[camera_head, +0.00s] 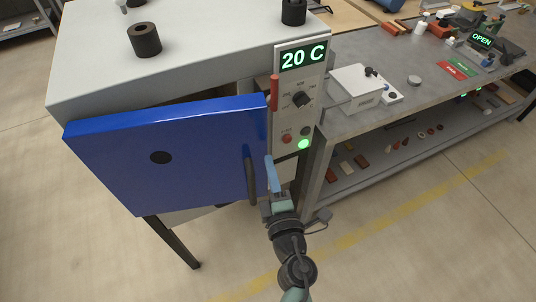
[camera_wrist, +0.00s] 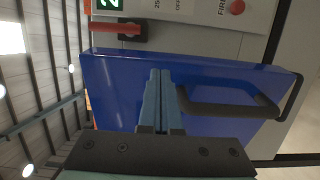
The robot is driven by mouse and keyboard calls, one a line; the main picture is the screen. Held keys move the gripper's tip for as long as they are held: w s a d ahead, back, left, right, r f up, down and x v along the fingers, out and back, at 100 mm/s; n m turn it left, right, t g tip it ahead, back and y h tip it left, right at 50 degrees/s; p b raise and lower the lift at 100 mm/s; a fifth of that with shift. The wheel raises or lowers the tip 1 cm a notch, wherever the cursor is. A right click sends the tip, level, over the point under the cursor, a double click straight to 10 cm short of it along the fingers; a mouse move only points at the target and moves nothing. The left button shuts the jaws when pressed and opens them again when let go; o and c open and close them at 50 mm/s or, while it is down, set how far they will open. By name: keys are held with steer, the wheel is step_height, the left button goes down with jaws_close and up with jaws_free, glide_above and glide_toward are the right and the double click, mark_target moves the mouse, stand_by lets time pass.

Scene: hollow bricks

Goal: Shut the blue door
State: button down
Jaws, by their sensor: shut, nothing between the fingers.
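The blue door (camera_head: 190,140) stands ajar on the front of a grey kiln (camera_head: 90,60), with a dark gap along its top edge. It has a dark round spot and a black bar handle (camera_head: 251,181) near its right edge. My gripper (camera_head: 268,159) is shut and empty, just right of the handle in the head view. In the wrist view my gripper's fingers (camera_wrist: 160,74) lie together in front of the blue door (camera_wrist: 115,85), with the black handle (camera_wrist: 225,108) beside them on the right. I cannot tell whether the fingertips touch the door.
A control panel (camera_head: 296,112) reading 20 C, with a red lever (camera_head: 275,93), stands right of the door. A workbench (camera_head: 345,125) with a white box and small items runs to the right. Open floor (camera_head: 90,240) lies in front and left.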

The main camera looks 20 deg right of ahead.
steer(key=shift+w+d, duration=0.15)
steer(key=shift+w, duration=0.55)
steer(key=shift+w+d, duration=0.15)
steer(key=shift+w, duration=0.55)
